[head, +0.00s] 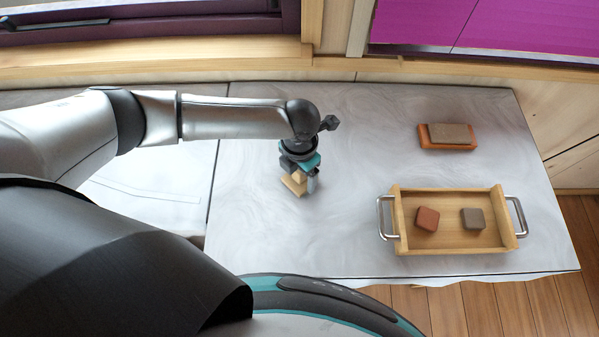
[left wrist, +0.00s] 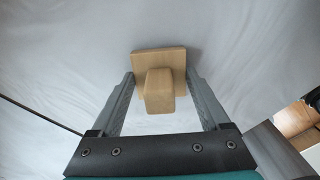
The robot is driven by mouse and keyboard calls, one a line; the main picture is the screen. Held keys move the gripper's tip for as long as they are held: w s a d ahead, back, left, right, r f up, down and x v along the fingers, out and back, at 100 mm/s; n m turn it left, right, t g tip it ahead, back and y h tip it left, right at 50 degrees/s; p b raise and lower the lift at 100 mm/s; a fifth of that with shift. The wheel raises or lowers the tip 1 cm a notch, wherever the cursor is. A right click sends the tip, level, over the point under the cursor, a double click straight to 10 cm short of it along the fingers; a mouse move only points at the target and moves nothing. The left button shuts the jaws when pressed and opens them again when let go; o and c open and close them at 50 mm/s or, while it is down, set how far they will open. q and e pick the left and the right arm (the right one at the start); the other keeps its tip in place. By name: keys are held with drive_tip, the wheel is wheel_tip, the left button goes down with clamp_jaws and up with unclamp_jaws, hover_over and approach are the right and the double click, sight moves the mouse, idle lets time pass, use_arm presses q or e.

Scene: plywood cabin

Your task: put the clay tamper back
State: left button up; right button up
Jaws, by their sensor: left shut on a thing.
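The clay tamper (head: 291,186), a pale wooden plate with a block handle, is at my left gripper (head: 303,180) over the left-middle of the white marbled table. In the left wrist view the tamper (left wrist: 160,90) has its handle between the two fingers of my left gripper (left wrist: 160,78), its plate beyond the handle. The left gripper is shut on it. The gripper partly hides the tamper in the head view; I cannot tell whether its plate touches the table. My right gripper is not in view.
A wooden tray (head: 449,247) with metal handles stands at the right front, holding a reddish block (head: 427,219) and a grey-brown block (head: 473,219). The marbled table (head: 345,220) is clear between tamper and tray.

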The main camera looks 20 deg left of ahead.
use_arm(q)
drive_tip(key=shift+f, duration=0.15)
drive_tip(key=o, duration=1.2)
wheel_tip(320, 180, up, 12)
drive_tip(key=shift+r, duration=0.2)
